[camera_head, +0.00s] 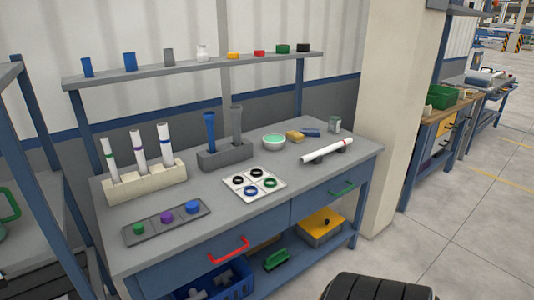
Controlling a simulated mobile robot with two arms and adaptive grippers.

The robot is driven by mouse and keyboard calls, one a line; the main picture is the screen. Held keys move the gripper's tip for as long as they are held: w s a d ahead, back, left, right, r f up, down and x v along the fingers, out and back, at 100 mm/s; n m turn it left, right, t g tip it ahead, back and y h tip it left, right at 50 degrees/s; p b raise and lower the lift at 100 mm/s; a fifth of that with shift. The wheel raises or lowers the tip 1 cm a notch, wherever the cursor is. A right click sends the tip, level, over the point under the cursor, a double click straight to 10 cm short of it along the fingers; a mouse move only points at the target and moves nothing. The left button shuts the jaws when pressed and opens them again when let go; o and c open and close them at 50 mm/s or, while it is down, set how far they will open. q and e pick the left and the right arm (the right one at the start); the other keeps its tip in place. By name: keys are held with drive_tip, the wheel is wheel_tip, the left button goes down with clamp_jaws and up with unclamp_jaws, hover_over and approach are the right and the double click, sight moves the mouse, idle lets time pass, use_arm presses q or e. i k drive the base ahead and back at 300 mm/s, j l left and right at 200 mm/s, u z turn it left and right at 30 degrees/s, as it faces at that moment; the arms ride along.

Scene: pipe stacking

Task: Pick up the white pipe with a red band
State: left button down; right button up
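The white pipe with a red band (322,152) lies at a slant on low dark supports at the right end of the grey workbench (225,212). Its red band is near its right, upper end. Neither of my grippers is in view, and nothing is seen touching the pipe.
A cream holder (147,184) with white pipes stands at the bench's left. A grey block (226,159) holds a blue and a grey pipe. A shelf (190,70) runs above.

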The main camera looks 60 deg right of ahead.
sight(309, 157)
drive_tip(key=z, duration=2.35)
drive_tip(key=i+z, duration=0.1)
drive_tip(key=i, duration=0.1)
